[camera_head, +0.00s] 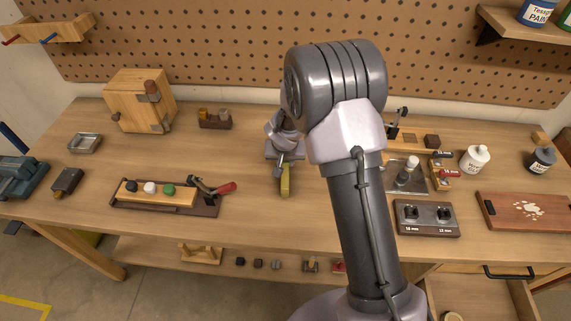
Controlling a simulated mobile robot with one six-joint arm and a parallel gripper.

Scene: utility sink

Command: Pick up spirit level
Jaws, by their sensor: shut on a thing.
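The spirit level (286,187) shows as a narrow yellow-green bar near the middle of the workbench. It points toward the front edge, and its far part is hidden under my gripper. My gripper (285,168) is over it, shut on the spirit level. The fingertips are small and partly hidden by the wrist. I cannot tell whether the level touches the bench top or is slightly above it.
Bench around the level is clear.

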